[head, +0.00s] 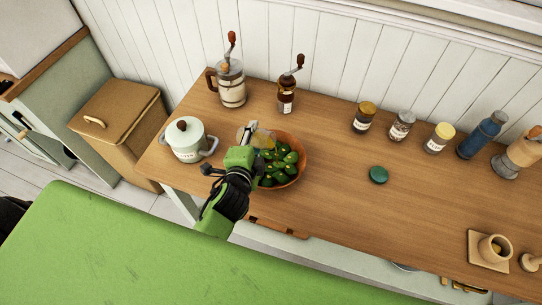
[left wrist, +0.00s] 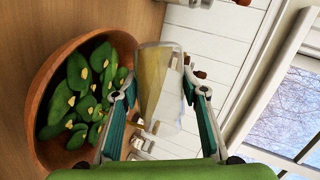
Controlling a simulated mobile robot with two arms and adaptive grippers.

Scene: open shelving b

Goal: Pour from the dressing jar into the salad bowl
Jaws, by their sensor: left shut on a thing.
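The dressing jar (head: 264,139) is clear glass with yellow dressing and a white label. It is tilted well over, above the far left part of the salad bowl. My left gripper (head: 251,136) is shut around the jar; in the left wrist view the jar (left wrist: 153,78) sits between the teal finger pads (left wrist: 160,108). The wooden salad bowl (head: 302,163) stands on the counter, holding green leaves with pale yellowish bits on them. The bowl (left wrist: 42,82) fills the left of the left wrist view. I cannot make out a falling stream. My right gripper is not in view.
A white lidded pot (head: 186,143) stands left of the bowl. Two grinders (head: 231,85) (head: 286,98) stand behind. A green lid (head: 378,175) lies to the right. Several spice jars (head: 400,127) and a blue bottle (head: 480,137) line the back.

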